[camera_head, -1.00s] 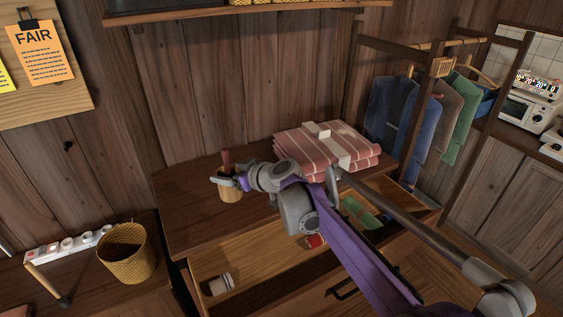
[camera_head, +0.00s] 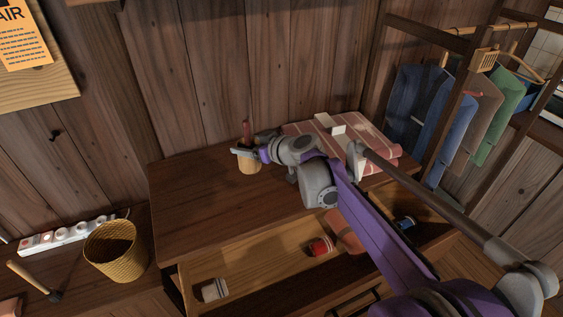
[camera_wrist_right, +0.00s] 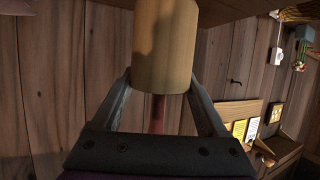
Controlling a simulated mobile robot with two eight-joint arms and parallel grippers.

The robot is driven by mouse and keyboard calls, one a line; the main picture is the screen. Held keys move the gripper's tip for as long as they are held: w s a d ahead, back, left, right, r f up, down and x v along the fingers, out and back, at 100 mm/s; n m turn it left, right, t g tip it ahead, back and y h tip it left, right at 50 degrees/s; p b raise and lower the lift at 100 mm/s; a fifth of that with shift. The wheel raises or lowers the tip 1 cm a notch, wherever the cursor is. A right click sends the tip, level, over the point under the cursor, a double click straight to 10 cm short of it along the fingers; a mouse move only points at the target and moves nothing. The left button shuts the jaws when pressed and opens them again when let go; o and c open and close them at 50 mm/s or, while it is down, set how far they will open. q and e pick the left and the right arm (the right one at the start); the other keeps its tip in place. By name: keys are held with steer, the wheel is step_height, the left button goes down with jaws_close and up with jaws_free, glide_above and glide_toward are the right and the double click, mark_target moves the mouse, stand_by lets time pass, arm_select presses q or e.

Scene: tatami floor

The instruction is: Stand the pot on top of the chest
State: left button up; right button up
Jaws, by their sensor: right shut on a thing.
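The pot (camera_head: 250,166) is a small tan cylinder with a reddish stick rising from it. It is upright at the back of the chest's brown top (camera_head: 210,205), left of the folded cloth. My right gripper (camera_head: 246,152) is shut on the pot. The right wrist view shows the pot (camera_wrist_right: 165,45) between both fingers of the gripper (camera_wrist_right: 162,85), upside down in that picture. Its base is cut off there, so I cannot tell whether it touches the chest top. My left gripper is out of view.
A pink striped cloth stack (camera_head: 304,128) lies on the chest top's right. The chest's open drawer (camera_head: 260,262) holds a white cup (camera_head: 215,289), a red spool (camera_head: 320,247) and a blue spool (camera_head: 404,222). A wicker basket (camera_head: 115,252) stands left. The chest top's left side is clear.

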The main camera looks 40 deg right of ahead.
mark_target(255, 162)
step_height(255, 162, down, 6)
steer(key=shift+s+a+r+b, duration=0.1)
steer(key=shift+r+b, duration=0.15)
steer(key=shift+b, duration=0.15)
steer(key=shift+f, duration=2.05)
steer(key=shift+b, duration=0.3)
steer(key=shift+f, duration=0.2)
steer(key=o, duration=1.3)
steer(key=shift+r, duration=0.1)
